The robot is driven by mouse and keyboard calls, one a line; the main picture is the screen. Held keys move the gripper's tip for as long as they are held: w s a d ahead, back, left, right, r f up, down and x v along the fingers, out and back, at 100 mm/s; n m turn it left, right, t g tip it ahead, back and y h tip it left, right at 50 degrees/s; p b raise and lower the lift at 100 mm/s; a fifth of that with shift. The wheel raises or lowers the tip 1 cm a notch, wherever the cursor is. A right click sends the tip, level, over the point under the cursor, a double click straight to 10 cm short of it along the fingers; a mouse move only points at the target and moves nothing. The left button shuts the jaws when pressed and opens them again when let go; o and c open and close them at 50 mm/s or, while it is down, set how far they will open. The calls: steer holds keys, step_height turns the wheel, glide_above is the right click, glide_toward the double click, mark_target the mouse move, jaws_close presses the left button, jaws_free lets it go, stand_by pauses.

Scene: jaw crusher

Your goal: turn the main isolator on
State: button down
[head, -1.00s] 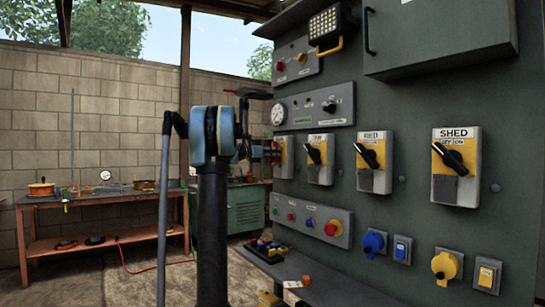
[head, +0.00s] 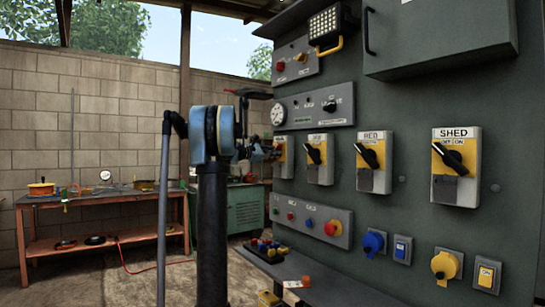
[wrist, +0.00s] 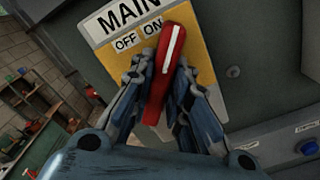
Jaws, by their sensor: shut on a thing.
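The main isolator (wrist: 205,75) is a yellow and white plate marked MAIN, with OFF and ON labels. It appears tilted in the wrist view. Its red handle (wrist: 170,62) has a white stripe and points past the ON label, on the ON side. My gripper (wrist: 172,88) is shut on the handle, with one finger on each side. In the head view the isolator (head: 288,155) is the leftmost in the row on the grey panel. There my gripper (head: 266,153) reaches it from the left, and my arm hides part of it.
More isolators stand to the right, including the SHED one (head: 456,167), with black handles. Below are a push-button box (head: 312,222), sockets and a shelf (head: 325,285). A workbench (head: 100,197) stands at the back left by the block wall.

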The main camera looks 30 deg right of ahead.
steer(key=shift+f+m, duration=0.1)
steer(key=shift+m, duration=0.5)
steer(key=c, duration=1.5)
jaws_free()
steer(key=shift+w, duration=0.1)
steer(key=a, duration=0.8)
steer(key=s+a, duration=0.1)
steer(key=a, duration=0.3)
steer(key=s+a+f+m+y, duration=0.3)
steer(key=s+a+f+y, duration=0.3)
steer(key=s+a+f, duration=0.7)
steer(key=s+a+f+m+y, duration=0.3)
steer(key=s+a+f+y, duration=0.3)
steer(key=s+a+f, duration=0.7)
steer(key=s+a+f+m+t+y, duration=0.1)
steer(key=s+a+f+m+y, duration=0.2)
steer(key=s+a+f, duration=1)
steer(key=shift+s+a+f+m+y, duration=0.1)
steer(key=shift+s+f+y, duration=0.35)
steer(key=shift+f, duration=1)
steer(key=shift+s+a+f+m+y, duration=0.15)
steer(key=shift+s+f+y, duration=0.3)
steer(key=shift+f, duration=0.95)
steer(key=shift+s+a+f+m+y, duration=0.15)
steer(key=shift+f+y, duration=0.45)
steer(key=shift+f, duration=0.85)
